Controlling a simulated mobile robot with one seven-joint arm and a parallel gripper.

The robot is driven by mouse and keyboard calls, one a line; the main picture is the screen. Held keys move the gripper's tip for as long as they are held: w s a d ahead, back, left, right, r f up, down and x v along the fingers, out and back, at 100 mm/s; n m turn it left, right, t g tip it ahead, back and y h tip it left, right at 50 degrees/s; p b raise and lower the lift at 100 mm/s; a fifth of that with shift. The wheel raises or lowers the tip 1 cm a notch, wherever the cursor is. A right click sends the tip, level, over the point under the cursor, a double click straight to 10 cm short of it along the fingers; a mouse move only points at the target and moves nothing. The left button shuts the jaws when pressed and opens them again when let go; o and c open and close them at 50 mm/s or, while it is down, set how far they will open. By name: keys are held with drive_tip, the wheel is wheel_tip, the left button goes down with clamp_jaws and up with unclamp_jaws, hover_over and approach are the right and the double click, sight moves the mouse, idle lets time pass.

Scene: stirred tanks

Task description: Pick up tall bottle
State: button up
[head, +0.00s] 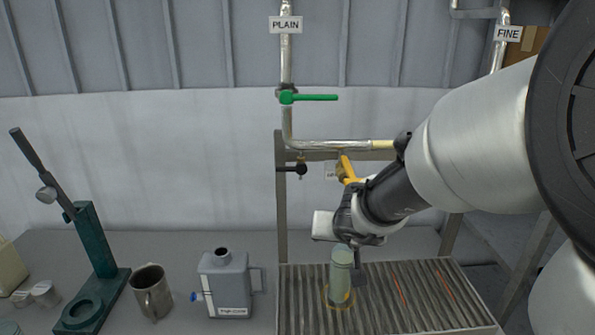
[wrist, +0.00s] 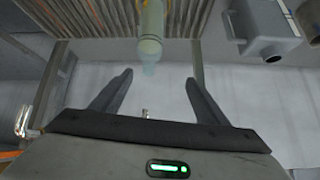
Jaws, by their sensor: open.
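The tall bottle (head: 340,277) is pale green and cylindrical. It stands upright inside a yellow ring mark on the slatted grate (head: 382,318). My gripper (head: 346,258) is just above and behind it in the head view, and partly overlaps the bottle's top. In the wrist view the bottle (wrist: 150,38) appears at the top centre, ahead of the two spread fingers of my gripper (wrist: 158,88). The gap between the fingers is empty, and the bottle is not between them.
A grey jug (head: 225,287) and a metal mug (head: 151,291) stand left of the grate. A green press stand (head: 97,262) is farther left. Pipes with a green-handled valve (head: 308,98) and a yellow handle (head: 347,168) rise behind the grate.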

sight(342, 272)
drive_tip(key=w+f, duration=0.1)
drive_tip(key=f, duration=0.4)
drive_tip(key=w+d+f+g+b, duration=0.1)
drive_tip(key=f, duration=0.4)
drive_tip(key=w+d+f+g+b, duration=0.1)
drive_tip(key=w+f, duration=0.1)
drive_tip(key=f, duration=0.2)
drive_tip(key=shift+w+d+f+m+h, duration=0.1)
drive_tip(key=shift+d+f+m+h, duration=0.1)
drive_tip(key=shift+f+m+h, duration=0.15)
drive_tip(key=shift+w+b+x, duration=0.2)
drive_tip(key=shift+b+x, duration=1.1)
drive_tip(key=shift+x, duration=1.6)
drive_tip(key=shift+r, duration=0.15)
drive_tip(key=c, duration=1.6)
